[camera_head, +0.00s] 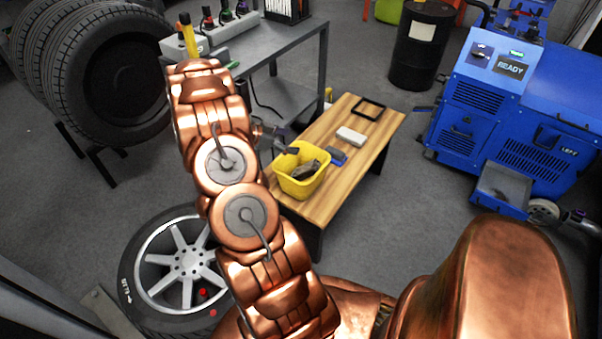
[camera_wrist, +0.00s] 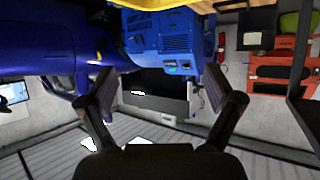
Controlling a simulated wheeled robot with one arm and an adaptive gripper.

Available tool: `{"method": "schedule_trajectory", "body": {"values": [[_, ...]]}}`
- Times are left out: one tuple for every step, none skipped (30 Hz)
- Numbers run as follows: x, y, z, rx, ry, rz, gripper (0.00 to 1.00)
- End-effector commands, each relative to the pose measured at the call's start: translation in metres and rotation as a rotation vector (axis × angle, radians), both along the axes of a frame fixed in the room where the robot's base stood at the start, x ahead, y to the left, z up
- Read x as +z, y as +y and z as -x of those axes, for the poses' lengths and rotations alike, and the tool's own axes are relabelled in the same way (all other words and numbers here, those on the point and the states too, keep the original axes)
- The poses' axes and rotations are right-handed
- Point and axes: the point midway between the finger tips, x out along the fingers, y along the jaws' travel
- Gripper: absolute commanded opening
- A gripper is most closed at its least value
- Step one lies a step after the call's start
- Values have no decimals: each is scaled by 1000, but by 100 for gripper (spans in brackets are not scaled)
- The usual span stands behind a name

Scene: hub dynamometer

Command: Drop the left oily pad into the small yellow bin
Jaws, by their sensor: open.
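The small yellow bin (camera_head: 290,187) stands upright on the near end of the wooden bench (camera_head: 375,137). Dark grey-brown pads or rags (camera_head: 307,170) lie inside it; I cannot tell how many. A dark blue-grey flat piece (camera_head: 337,155) lies on the bench just right of the bin. I cannot tell which of these is the left oily pad. My gripper (camera_head: 280,142) shows only partly past my copper arm, by the bin's back left rim. In the wrist view my gripper (camera_wrist: 168,100) has its two fingers wide apart with nothing between them.
A white block (camera_head: 350,136) and a black frame (camera_head: 369,108) lie farther along the bench. A grey metal table (camera_head: 270,45) stands behind, a blue machine (camera_head: 510,110) right, a black drum (camera_head: 420,50) at the back. A wheel (camera_head: 180,260) lies left. Grey floor is clear right of the bench.

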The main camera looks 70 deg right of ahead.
Motion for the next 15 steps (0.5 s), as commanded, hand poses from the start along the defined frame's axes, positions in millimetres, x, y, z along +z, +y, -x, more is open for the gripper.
{"method": "schedule_trajectory", "body": {"values": [[3,5,-6,4,-3,-1,91],[5,8,-9,4,-3,-1,91],[8,11,-13,5,-2,0,91],[10,13,-15,4,-2,-1,91],[12,16,-18,3,-2,-1,91],[14,20,-21,2,-1,-1,91],[16,22,-23,2,0,0,91],[18,24,-25,3,1,-1,91],[20,27,-28,2,0,0,91],[22,29,-31,2,0,0,91],[23,31,-33,3,-1,0,91],[25,33,-35,2,-1,-1,91],[26,34,-36,2,-1,-1,91],[27,36,-37,2,-1,-1,91],[28,37,-39,2,-1,-1,91]]}}
